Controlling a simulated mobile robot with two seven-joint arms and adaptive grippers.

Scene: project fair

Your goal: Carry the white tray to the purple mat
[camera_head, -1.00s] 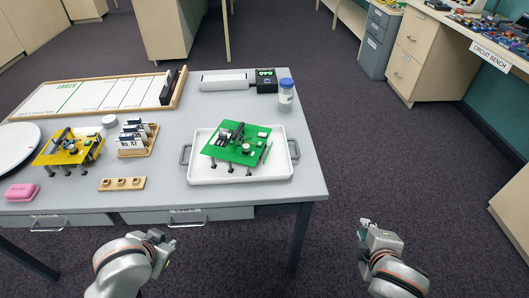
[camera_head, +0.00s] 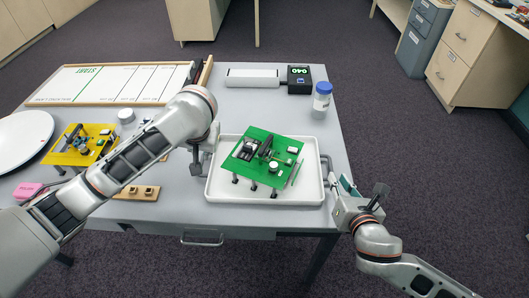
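The white tray (camera_head: 308,190) sits on the grey table near its front right corner, with a grey handle at each short side. A green circuit board on black legs (camera_head: 275,148) stands in it, with a thin tool lying beside the board. My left gripper (camera_head: 200,152) is at the tray's left handle, which my gripper and arm mostly hide. My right gripper (camera_head: 338,188) is at the right handle (camera_head: 326,166), close to the tray's right side. I cannot tell whether either set of fingers is closed on its handle. No purple mat is in view.
A yellow board (camera_head: 78,146), a wooden strip (camera_head: 137,193) and a START board (camera_head: 110,84) lie left. Floor is clear to the right.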

